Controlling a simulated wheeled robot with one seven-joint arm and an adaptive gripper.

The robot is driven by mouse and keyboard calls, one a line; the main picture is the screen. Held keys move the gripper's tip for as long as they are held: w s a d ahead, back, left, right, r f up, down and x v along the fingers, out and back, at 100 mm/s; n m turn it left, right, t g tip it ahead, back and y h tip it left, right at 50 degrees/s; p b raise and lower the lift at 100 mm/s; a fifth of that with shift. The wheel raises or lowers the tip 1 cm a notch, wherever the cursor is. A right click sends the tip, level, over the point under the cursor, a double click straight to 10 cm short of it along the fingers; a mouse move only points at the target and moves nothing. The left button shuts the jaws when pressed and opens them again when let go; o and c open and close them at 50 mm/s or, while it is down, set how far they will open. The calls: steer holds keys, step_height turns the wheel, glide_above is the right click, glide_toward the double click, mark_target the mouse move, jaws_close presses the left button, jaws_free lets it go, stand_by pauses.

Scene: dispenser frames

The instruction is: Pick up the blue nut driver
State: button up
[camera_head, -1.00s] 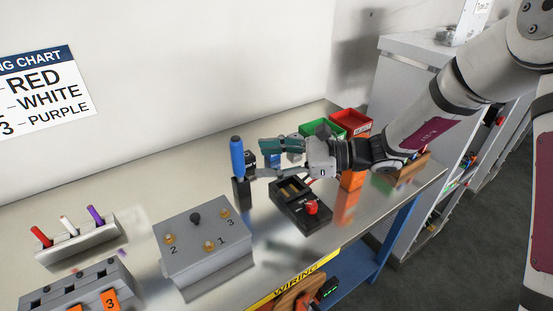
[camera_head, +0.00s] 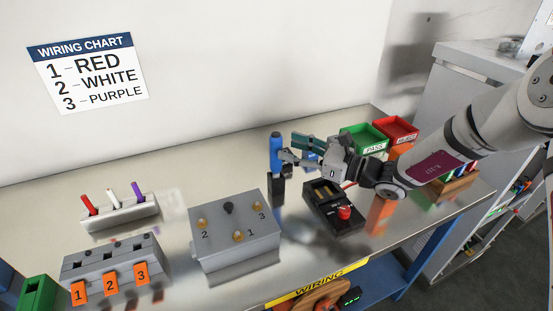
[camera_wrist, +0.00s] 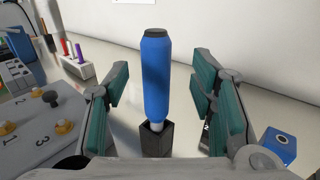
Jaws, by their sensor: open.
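The blue nut driver (camera_head: 276,152) stands upright in a small black holder (camera_head: 276,186) on the bench. In the wrist view, its blue handle (camera_wrist: 156,78) rises between the two fingers, with the black holder (camera_wrist: 156,140) below. My gripper (camera_head: 290,150) is open at the nut driver, with green-padded fingers. In the wrist view, the fingers (camera_wrist: 165,100) stand on either side of the handle, with a visible gap on each side.
A grey box with numbered brass terminals (camera_head: 235,228) is in front. A black device with a red knob (camera_head: 335,208) lies below my gripper. Green (camera_head: 362,140) and red (camera_head: 397,133) bins stand behind. A rack of coloured wires (camera_head: 120,213) is at left.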

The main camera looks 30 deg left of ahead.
mark_target(276, 143)
steer(key=a, duration=0.5)
steer(key=shift+s+a+r, duration=0.1)
steer(key=shift+s+r, duration=0.05)
jaws_close()
